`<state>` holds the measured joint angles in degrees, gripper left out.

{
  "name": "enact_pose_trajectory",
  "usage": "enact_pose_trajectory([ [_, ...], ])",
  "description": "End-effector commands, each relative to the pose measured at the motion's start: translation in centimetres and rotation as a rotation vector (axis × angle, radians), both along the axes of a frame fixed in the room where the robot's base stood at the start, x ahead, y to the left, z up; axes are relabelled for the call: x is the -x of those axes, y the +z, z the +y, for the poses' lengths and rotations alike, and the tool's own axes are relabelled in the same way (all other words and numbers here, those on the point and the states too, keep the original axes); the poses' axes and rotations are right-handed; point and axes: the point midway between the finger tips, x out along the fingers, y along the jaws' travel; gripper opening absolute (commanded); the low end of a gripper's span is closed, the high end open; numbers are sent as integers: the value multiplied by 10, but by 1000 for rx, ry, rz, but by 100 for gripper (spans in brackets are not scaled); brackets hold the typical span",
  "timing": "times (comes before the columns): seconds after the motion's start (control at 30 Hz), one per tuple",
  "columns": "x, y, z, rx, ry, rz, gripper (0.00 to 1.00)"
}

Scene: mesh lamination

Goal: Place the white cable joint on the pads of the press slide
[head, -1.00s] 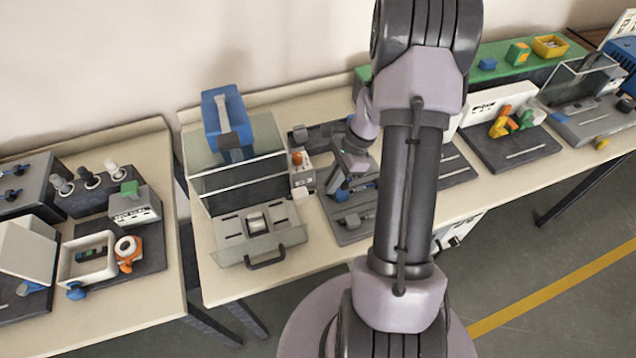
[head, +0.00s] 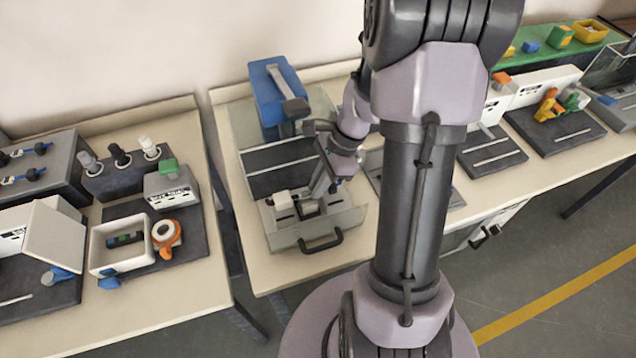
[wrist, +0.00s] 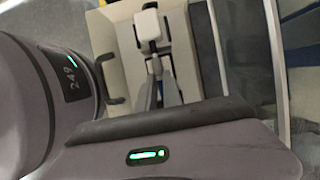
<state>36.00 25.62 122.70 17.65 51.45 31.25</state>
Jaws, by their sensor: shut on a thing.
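The white cable joint (head: 282,199) shows as a small white block at the left of the press slide (head: 285,241). In the wrist view the white joint (wrist: 149,25) lies just beyond my fingers, over a grey metal block of the slide (wrist: 120,28). My gripper (head: 316,194) is low over the slide, shut on the joint. In the wrist view its fingers (wrist: 153,68) point at the joint. My wrist and fingers hide part of the pads. I cannot tell whether the joint touches them.
The press (head: 275,95), with its blue top and clear guard, stands behind the slide. The slide's dark handle (head: 321,243) is at the front edge. A white tray (head: 97,262) and an orange tape roll (head: 166,236) are on the left table. A gap separates the tables.

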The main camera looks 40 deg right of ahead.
Motion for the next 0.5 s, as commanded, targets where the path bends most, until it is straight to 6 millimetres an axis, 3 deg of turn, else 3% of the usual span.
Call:
enact_pose_trajectory([
  [0.1,0,-13,0,0,0,0,0],
  [0.5,0,-13,0,0,0,0,0],
])
